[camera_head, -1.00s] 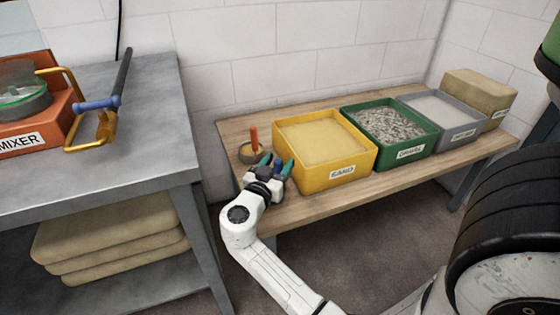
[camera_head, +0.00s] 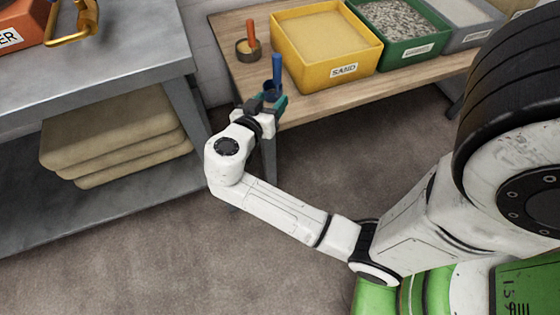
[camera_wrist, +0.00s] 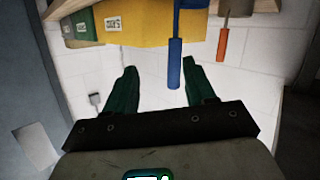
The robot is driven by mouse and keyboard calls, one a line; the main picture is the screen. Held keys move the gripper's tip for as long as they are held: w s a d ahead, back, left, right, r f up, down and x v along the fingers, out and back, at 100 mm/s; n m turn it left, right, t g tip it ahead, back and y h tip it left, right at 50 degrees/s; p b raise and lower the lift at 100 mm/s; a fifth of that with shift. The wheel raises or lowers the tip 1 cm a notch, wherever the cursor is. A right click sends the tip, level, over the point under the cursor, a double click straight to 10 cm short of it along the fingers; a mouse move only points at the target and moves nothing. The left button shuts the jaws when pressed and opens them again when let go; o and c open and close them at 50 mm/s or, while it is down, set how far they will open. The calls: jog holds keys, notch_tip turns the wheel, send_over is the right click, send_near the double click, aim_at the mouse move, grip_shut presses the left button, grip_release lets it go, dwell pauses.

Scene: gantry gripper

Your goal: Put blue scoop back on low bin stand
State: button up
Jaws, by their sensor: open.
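The blue scoop (camera_head: 277,68) stands with its handle upright on the low wooden bin stand (camera_head: 345,97), left of the yellow sand bin's front corner. Its lower part is partly hidden by my gripper in the head view. My gripper (camera_head: 272,100) is open at the stand's front edge, just in front of the scoop. In the wrist view, the scoop's handle (camera_wrist: 175,62) shows beyond the two green fingers of my gripper (camera_wrist: 160,67), in line with the gap between them. The fingers do not appear to grip it.
The yellow sand bin (camera_head: 335,76), green gravel bin (camera_head: 408,50) and a grey bin (camera_head: 470,38) line the stand. A grey metal table (camera_head: 130,68) with stacked sacks (camera_head: 115,145) below is on the left.

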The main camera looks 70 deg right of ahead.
jog(key=s+a+f+n+t+y, duration=0.2)
jog(key=s+a+f+n+y, duration=0.4)
jog(key=a+f+n+y, duration=0.4)
jog(key=s+a+f+n+y, duration=0.2)
jog(key=s+a+n+y, duration=0.1)
jog(key=a+n, duration=0.3)
jog(key=shift+a+f+y, duration=0.4)
jog(key=shift+a+y, duration=0.5)
